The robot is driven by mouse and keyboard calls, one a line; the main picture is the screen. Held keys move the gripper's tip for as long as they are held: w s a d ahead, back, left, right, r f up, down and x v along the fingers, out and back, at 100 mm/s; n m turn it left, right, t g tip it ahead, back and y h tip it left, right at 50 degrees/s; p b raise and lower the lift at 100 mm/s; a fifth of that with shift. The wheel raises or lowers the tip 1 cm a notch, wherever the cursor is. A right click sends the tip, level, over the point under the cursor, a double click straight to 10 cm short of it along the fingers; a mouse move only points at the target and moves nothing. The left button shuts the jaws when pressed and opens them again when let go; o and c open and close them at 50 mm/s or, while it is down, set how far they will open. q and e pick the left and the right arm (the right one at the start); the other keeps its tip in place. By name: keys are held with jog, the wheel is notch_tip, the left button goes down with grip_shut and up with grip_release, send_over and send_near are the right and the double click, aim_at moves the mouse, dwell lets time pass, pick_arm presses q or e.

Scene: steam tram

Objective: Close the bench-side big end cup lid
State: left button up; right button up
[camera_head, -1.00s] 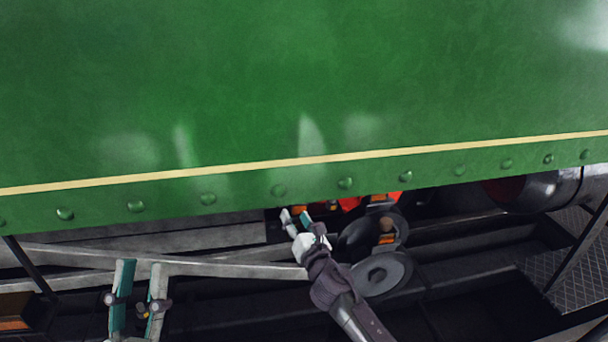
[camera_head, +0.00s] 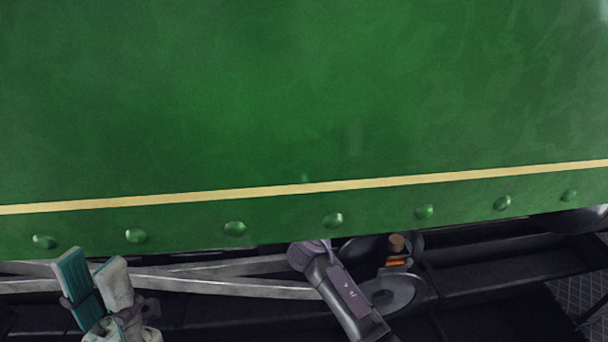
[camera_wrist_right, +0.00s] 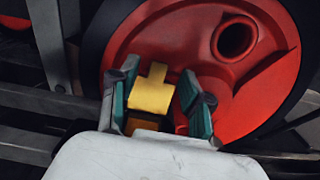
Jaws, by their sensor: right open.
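In the right wrist view a small yellow part with a narrow upright tab (camera_wrist_right: 152,92), apparently the big end cup lid, shows between the fingers of my right gripper (camera_wrist_right: 157,104). An orange-brown block (camera_wrist_right: 145,124) shows just below it. I cannot tell whether the lid is open or shut, or whether a finger touches it. My right gripper is open; in the head view it is hidden behind the green panel, and only its arm shows. My left gripper (camera_head: 92,270) is at the bottom left of the head view, fingers apart and empty.
The green riveted panel (camera_head: 300,110) fills most of the head view and overhangs the gear. A red wheel (camera_wrist_right: 180,50) stands behind the cup. Grey rods (camera_head: 215,284), a round dark disc (camera_head: 400,293) and a brown-topped fitting (camera_head: 397,244) lie close to my right arm.

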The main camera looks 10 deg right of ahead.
jog(key=shift+w, duration=0.3)
jog(key=shift+r, duration=0.1)
jog(key=shift+c, duration=0.5)
grip_shut()
jog(key=c, duration=0.8)
grip_release()
jog(key=o, duration=0.9)
